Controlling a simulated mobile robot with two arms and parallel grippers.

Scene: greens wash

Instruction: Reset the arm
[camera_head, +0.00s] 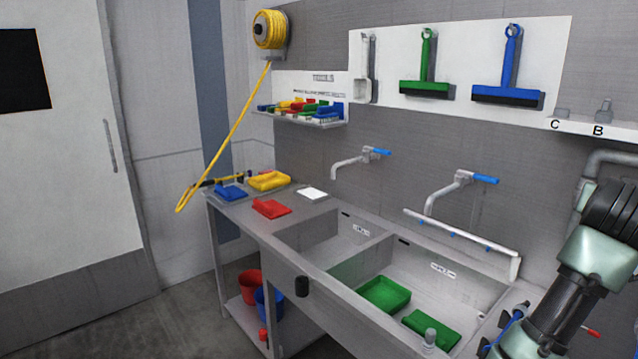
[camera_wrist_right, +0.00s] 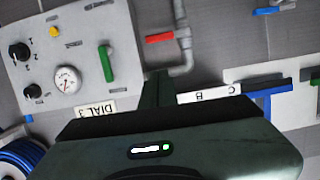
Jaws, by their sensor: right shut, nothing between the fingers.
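My right arm (camera_head: 590,260) comes in at the right edge of the head view, beside the sink's right end. Its gripper is not clearly visible there. In the right wrist view my right gripper (camera_wrist_right: 159,88) points at the wall, with dark fingers together and nothing seen between them. The dark-green gripper body fills the bottom of that view. My left gripper is in neither view.
A shelf (camera_head: 600,130) labelled C and B is near my right arm. The wrist view shows a dial panel (camera_wrist_right: 75,25), a red-handled valve (camera_wrist_right: 160,38) and blue hose (camera_wrist_right: 18,160).

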